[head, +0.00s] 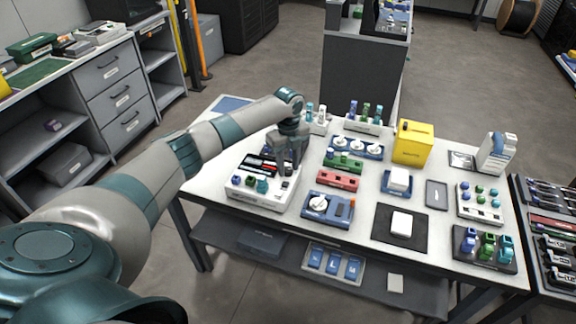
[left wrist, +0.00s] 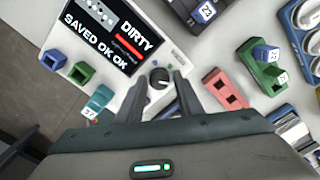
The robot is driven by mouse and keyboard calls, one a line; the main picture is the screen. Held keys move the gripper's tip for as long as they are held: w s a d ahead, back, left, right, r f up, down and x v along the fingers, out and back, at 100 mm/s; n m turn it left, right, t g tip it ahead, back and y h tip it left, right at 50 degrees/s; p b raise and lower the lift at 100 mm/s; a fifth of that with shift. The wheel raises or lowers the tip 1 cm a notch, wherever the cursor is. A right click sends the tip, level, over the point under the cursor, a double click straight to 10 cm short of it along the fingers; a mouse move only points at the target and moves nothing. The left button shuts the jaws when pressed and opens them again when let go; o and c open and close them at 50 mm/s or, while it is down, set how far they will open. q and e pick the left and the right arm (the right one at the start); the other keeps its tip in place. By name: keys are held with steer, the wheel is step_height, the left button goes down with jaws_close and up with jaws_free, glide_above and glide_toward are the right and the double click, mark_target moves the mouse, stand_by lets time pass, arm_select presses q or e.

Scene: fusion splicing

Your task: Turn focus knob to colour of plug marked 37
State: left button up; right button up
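The white splicer (head: 250,200) stands at the table's left with a dark screen reading "DIRTY" and "SAVED OK OK" in the left wrist view (left wrist: 98,30). A small dark round knob (left wrist: 160,77) with a light mark sits beside the screen. My left gripper (head: 292,160) is over the splicer, pointing down. Its fingers (left wrist: 160,80) are apart, one on each side of the knob; I cannot tell whether they touch it. A blue plug (left wrist: 55,60), a green plug (left wrist: 82,72) and a teal plug (left wrist: 97,104) stand along the splicer's edge. The teal plug's number is too small to read surely. My right gripper is out of view.
A red block (head: 338,179), a green block (head: 344,163) and a blue device with a white dial (head: 328,208) stand right of the splicer. A yellow box (head: 413,143) is farther back. More coloured plugs (head: 487,245) stand at the table's right end.

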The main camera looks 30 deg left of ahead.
mark_target(288, 169)
arm_select(q)
step_height(288, 169, up, 17)
steer(key=b, duration=0.4)
steer(key=shift+r, duration=0.2)
stand_by(0.3)
stand_by(0.5)
